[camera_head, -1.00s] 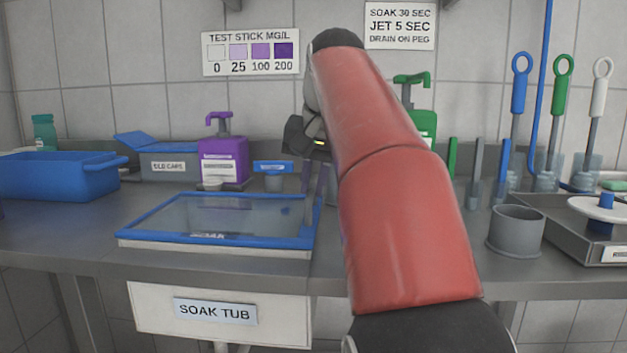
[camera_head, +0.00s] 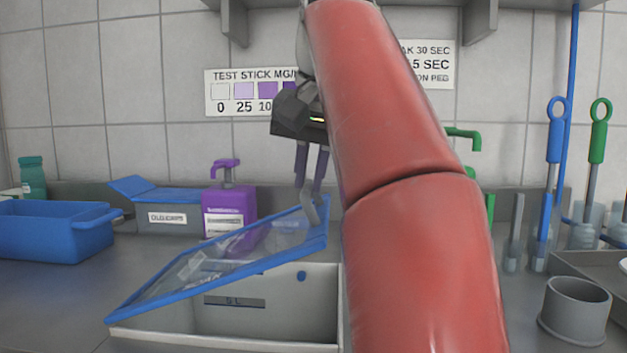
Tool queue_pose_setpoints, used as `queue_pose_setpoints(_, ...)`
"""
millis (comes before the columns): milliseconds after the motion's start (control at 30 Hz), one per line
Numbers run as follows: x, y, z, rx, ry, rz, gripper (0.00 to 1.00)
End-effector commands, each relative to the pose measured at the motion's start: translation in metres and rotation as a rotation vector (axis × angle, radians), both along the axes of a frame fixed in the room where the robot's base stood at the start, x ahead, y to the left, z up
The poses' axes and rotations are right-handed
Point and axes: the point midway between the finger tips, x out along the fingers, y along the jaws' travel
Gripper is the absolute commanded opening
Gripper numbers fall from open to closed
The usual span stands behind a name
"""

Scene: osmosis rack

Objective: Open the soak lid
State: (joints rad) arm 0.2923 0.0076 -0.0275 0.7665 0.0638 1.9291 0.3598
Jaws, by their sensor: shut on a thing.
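The soak lid (camera_head: 228,258) is a clear panel with a blue frame. It is tilted, with its right side raised and its left side low at the tub's left edge. The soak tub (camera_head: 320,325) beneath it is white-walled and partly open to view, with a label on its inner wall. My gripper (camera_head: 311,190) is above the lid's raised right end, fingers pointing down and shut on a grey handle piece at the lid's right edge. My red arm hides what lies to the right of the tub.
A blue bin (camera_head: 55,232) stands at the left. A grey box with a blue lid (camera_head: 160,212) and a purple pump bottle (camera_head: 229,210) stand behind the tub. A grey cup (camera_head: 575,308) and several upright tools are at the right.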

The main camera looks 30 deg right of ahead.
Motion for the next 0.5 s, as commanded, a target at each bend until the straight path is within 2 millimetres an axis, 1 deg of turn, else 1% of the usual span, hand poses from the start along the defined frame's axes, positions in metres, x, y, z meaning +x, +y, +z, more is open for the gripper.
queue_pose_setpoints(33, 0.0061, 0.0068, -0.005, 0.014, 0.008, 0.026, 0.0)
queue_pose_setpoints(167, 0.0066, 0.0069, -0.0059, 0.014, 0.01, 0.027, 0.0)
queue_pose_setpoints(200, 0.0067, 0.0069, -0.0061, 0.014, 0.011, 0.027, 0.15)
queue_pose_setpoints(333, 0.0062, 0.0065, -0.0057, 0.014, 0.009, 0.026, 0.32)
queue_pose_setpoints(367, 0.006, 0.0063, -0.0055, 0.013, 0.008, 0.024, 0.34)
queue_pose_setpoints(500, 0.0048, 0.0049, -0.0043, 0.011, 0.006, 0.02, 0.34)
